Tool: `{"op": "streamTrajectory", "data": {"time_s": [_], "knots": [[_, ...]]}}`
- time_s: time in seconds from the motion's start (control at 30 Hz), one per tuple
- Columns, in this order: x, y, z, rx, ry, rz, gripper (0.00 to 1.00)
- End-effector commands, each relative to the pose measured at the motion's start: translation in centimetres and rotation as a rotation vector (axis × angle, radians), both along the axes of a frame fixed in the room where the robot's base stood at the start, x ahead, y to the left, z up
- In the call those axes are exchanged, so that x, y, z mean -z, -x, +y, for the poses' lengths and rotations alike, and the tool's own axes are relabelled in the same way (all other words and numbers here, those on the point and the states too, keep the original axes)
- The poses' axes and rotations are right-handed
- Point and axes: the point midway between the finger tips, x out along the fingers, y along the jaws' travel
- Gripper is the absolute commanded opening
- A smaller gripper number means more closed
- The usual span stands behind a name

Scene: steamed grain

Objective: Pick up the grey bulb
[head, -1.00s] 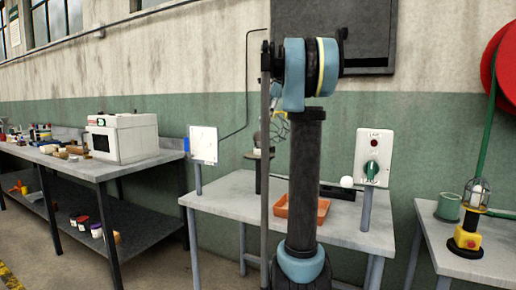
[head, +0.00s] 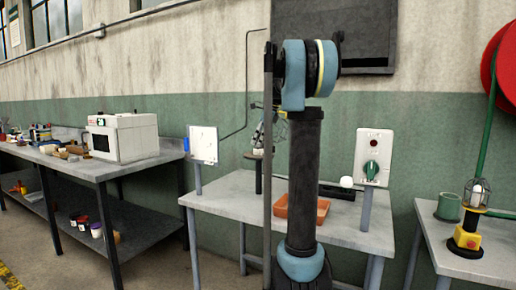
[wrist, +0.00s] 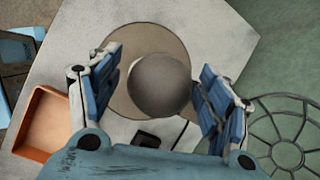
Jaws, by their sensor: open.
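The grey bulb (wrist: 160,84) shows as a round dull-grey ball in the middle of the wrist view. It is over a round tan disc (wrist: 122,98). My gripper (wrist: 160,66) is open, with one blue finger on each side of the bulb. A gap shows on the left; the right finger is very close, and I cannot tell if it touches. In the head view my gripper (head: 258,134) is partly hidden behind my arm, just above the small round stand top (head: 252,156). The bulb cannot be made out there.
An orange tray (head: 322,210) lies on the table (head: 232,208), left of the bulb in the wrist view. A wire cage (wrist: 284,136) is at the right there. A white ball-shaped bulb (head: 347,182) and a switch panel (head: 373,157) stand at the table's right.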

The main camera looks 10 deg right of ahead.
Motion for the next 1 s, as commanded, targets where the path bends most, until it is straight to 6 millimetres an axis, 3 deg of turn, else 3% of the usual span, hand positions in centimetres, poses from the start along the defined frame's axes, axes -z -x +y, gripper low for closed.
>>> {"op": "streamTrajectory", "data": {"time_s": [0.27, 0.4, 0.5, 0.83, 1.0], "knots": [[0.3, -0.1, 0.1, 0.000, 0.000, 0.000, 0.72], [0.3, -0.1, 0.1, 0.000, 0.000, 0.000, 0.40], [0.3, -0.1, 0.3, -0.001, 0.000, 0.001, 0.22], [0.1, -0.1, 0.3, -0.002, 0.000, 0.000, 0.22], [-1.7, -0.1, 0.3, -0.002, 0.000, 0.000, 0.22]]}}
